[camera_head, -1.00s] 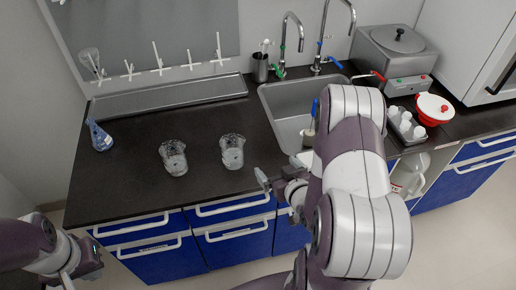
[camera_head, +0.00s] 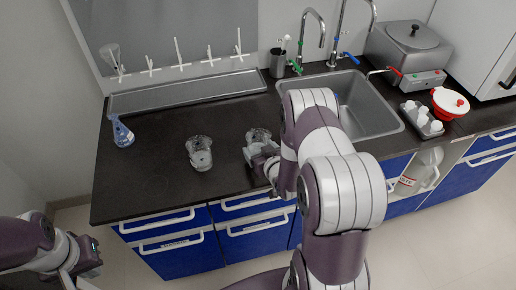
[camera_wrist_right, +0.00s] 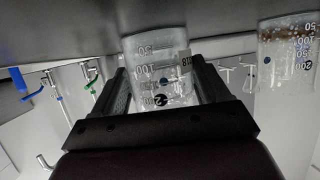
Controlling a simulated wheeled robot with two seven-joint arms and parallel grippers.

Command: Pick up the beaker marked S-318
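Two clear glass beakers stand on the dark counter: the left beaker (camera_head: 199,155) is free, and the right beaker (camera_head: 257,135) is partly hidden by my right gripper (camera_head: 264,157). The other beaker (camera_wrist_right: 288,55) is at right there. My left gripper (camera_head: 84,262) is at lower left, away from the counter; its fingers are unclear.
A blue-liquid flask (camera_head: 122,133) stands at the counter's left end. The sink (camera_head: 368,108) with taps lies right of the beakers, partly behind my right arm. The counter's left front is clear.

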